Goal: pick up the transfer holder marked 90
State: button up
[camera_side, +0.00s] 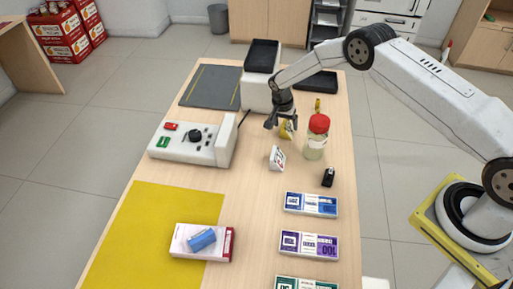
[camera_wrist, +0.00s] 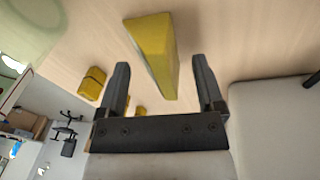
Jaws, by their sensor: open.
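My gripper (camera_side: 281,121) is open and points down over the back middle of the counter; its two fingers also show in the wrist view (camera_wrist: 160,72). A yellow wedge-shaped holder (camera_side: 288,130) stands just beside and partly behind the fingers. In the wrist view the yellow wedge (camera_wrist: 151,48) appears between and beyond the open fingers, with nothing gripped. A white tent-shaped holder with red and dark marks (camera_side: 277,158) stands a little nearer the front. I cannot read a 90 on either one.
A red-lidded jar (camera_side: 315,138) stands close right of my gripper. A small black object (camera_side: 328,177) and labelled packs (camera_side: 311,204) lie nearer the front. A white control box (camera_side: 193,143) is left; a white device (camera_side: 257,91) is behind. Bare wood lies around (camera_side: 250,195).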

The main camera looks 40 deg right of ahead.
aim_at(286, 122)
grip_shut()
dwell(0.4)
jog(key=shift+r, duration=0.1)
jog(key=shift+r, duration=4.95)
